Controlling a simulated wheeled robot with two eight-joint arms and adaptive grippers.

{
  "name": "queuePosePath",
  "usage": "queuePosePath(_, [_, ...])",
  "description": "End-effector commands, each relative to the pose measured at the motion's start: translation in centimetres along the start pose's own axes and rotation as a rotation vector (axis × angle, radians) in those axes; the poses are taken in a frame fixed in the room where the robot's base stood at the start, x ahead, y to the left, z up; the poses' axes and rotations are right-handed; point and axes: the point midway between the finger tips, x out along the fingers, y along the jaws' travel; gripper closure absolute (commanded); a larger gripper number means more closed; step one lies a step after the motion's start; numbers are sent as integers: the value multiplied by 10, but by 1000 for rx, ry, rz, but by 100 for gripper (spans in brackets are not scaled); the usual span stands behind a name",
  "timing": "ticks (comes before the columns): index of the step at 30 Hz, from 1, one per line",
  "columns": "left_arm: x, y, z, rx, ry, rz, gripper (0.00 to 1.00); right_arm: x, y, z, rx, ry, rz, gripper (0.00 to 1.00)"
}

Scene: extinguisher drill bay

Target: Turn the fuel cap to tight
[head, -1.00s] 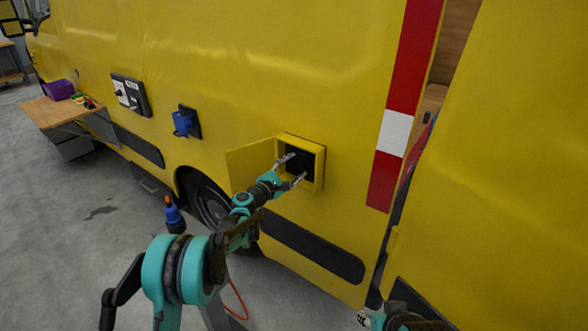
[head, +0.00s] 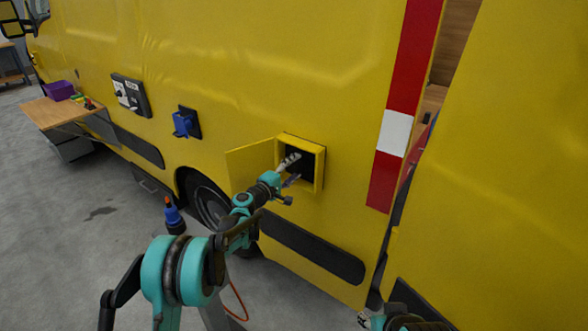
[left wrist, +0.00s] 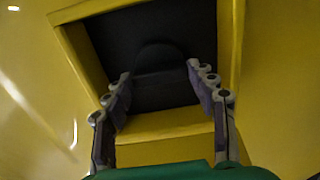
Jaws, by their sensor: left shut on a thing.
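The black fuel cap (left wrist: 158,58) sits inside the dark filler recess in the yellow van side. In the left wrist view its rounded top shows between my two fingers. My left gripper (head: 291,168) reaches into the recess in the head view and is shut on the fuel cap, with one finger on each side, as the left wrist view also shows (left wrist: 160,80). In the head view the fingers largely hide the cap. What seems to be my right gripper (head: 364,320) is partly in view at the bottom edge; its jaws cannot be made out.
The yellow fuel flap (head: 250,164) stands open to the left of the recess. A blue socket (head: 183,123) and a switch panel (head: 130,95) are further left on the van. A wooden shelf (head: 62,112) carries a purple bin (head: 59,90). A blue-and-orange object (head: 173,215) stands on the floor.

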Motion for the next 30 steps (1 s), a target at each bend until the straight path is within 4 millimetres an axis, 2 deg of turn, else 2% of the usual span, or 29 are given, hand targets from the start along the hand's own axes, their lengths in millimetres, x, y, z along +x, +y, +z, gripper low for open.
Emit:
queuePosePath(15, [0, -1, 1, 23, -1, -1, 72, 0, 0, 0, 0, 0, 0, 60])
queuePosePath(16, [0, -1, 1, 23, -1, -1, 38, 0, 0, 0, 0, 0, 0, 60])
queuePosePath(18, [0, -1, 1, 23, -1, -1, 22, 0, 0, 0, 0, 0, 0, 60])
queuePosePath(27, [0, 0, 0, 21, -1, 0, 22, 0, 0, 0, 0, 0, 0, 60])
queuePosePath(30, [-6, 0, 0, 21, 1, 0, 22, 0, 0, 0, 0, 0, 0, 60])
